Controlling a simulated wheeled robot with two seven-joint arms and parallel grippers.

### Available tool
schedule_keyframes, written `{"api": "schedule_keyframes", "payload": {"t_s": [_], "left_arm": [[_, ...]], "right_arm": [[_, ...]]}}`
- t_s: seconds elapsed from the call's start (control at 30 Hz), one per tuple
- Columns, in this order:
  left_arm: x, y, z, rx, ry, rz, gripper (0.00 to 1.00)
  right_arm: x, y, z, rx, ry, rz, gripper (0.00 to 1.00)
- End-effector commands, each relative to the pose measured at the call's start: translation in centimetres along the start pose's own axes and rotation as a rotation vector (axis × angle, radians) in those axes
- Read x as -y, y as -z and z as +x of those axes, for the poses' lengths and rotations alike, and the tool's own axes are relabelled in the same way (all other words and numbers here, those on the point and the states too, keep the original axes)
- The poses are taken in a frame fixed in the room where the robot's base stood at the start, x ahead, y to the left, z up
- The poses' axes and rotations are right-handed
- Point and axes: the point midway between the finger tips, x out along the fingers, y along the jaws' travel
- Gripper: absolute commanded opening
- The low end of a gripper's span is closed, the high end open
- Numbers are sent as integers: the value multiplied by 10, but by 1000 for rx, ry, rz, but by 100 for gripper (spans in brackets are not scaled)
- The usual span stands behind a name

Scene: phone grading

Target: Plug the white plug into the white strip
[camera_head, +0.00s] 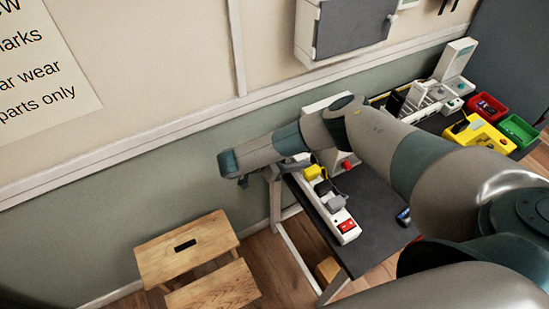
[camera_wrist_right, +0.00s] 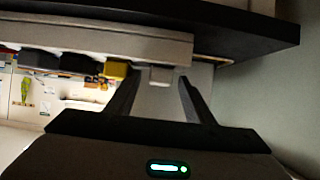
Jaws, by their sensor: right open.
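The white strip (camera_head: 346,224) lies along the left edge of the dark table, with a red switch at its near end. A yellow plug (camera_head: 312,172), a black plug and a grey plug (camera_head: 336,203) sit on it. In the right wrist view the strip (camera_wrist_right: 130,40) appears upside down, and a white plug (camera_wrist_right: 160,75) shows against it between my fingertips. My right gripper (camera_wrist_right: 157,78) is open, its fingers on either side of the white plug. I cannot tell whether they touch it or whether it is seated. In the head view my right arm hides the strip's far end.
A wooden step stool (camera_head: 187,247) stands left of the table (camera_head: 375,205). A red button (camera_head: 347,165) is near the strip. The wall is close behind my arm.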

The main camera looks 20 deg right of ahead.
Motion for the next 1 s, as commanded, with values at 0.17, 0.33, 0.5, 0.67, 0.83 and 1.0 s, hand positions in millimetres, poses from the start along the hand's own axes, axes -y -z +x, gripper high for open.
{"api": "schedule_keyframes", "payload": {"t_s": [0.17,0.33,0.5,0.67,0.83,1.0], "left_arm": [[0,0,0,0,0,0,0],[0,0,1,0,0,0,0],[0,0,5,0,0,0,0],[0,-1,12,0,0,0,0],[-1,-2,21,0,0,0,0],[-1,-2,27,0,0,0,0]], "right_arm": [[2,0,-17,1,4,-1,48],[2,0,-45,1,7,-2,48],[2,-1,-78,0,8,-1,48],[2,-2,-111,0,7,-1,48],[1,-2,-141,-1,6,-1,48],[1,-2,-161,-1,3,-1,48]]}}
